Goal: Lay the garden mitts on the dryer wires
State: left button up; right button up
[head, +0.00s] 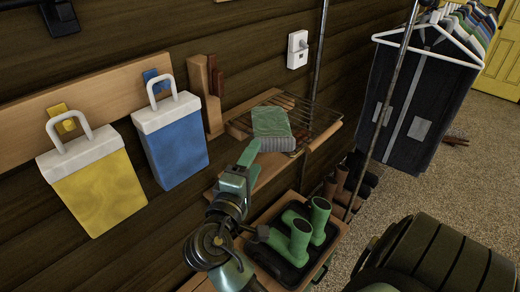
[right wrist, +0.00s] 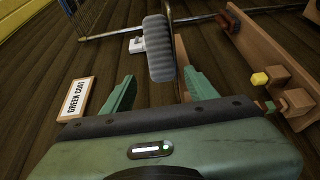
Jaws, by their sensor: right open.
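A green mitt with a grey ribbed cuff (head: 271,124) lies on the wire rack (head: 318,117), its cuff at the near edge; I cannot tell whether a second mitt lies with it. The wires sit in a wooden shelf frame on the plank wall. My right gripper (head: 248,153) is open just in front of and below the cuff. In the right wrist view the open fingers (right wrist: 158,92) stand apart with nothing between their tips, and the grey cuff (right wrist: 160,52) shows beyond them. The mitt's green part is hidden there. My left gripper is not in view.
A yellow bin (head: 95,190) and a blue bin (head: 172,145) hang left of the shelf. Green boots (head: 300,238) stand in a black tray below. Hanging garments (head: 410,100) are on the right. A "GREEN COAT" sign (right wrist: 75,98) is on the wall.

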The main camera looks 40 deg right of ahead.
jog(key=v, duration=0.6)
jog(key=w+a+f+n+t+y, duration=0.1)
jog(key=w+a+f+n+y, duration=0.15)
jog(key=f, duration=0.45)
jog(key=w+a+f+n+t+y, duration=0.1)
jog(key=w+a+f+y, duration=0.15)
jog(key=f, duration=0.45)
jog(key=w+a+f+n+y, duration=0.1)
jog(key=w+f+n+y, duration=0.15)
jog(key=f, duration=0.45)
jog(key=s+a+f+g+y, duration=0.1)
jog(key=s+a+f+y, duration=0.1)
jog(key=f, duration=0.8)
jog(key=s+a+f+g+y, duration=0.1)
jog(key=s+a+f+y, duration=0.1)
jog(key=f, duration=0.8)
jog(key=s+f+m+g+y, duration=0.2)
jog(key=s+f+g+y, duration=0.15)
jog(key=s+f, duration=1.15)
jog(key=s+d+f+m+g, duration=0.2)
jog(key=s+f, duration=0.3)
jog(key=s, duration=0.5)
jog(key=s+d+f+m+g, duration=0.2)
jog(key=s+f+m, duration=0.3)
jog(key=s, duration=0.6)
jog(key=shift+d+f+y, duration=0.35)
jog(key=shift+f+y, duration=0.05)
jog(key=shift+f, duration=0.3)
jog(key=shift+s, duration=0.25)
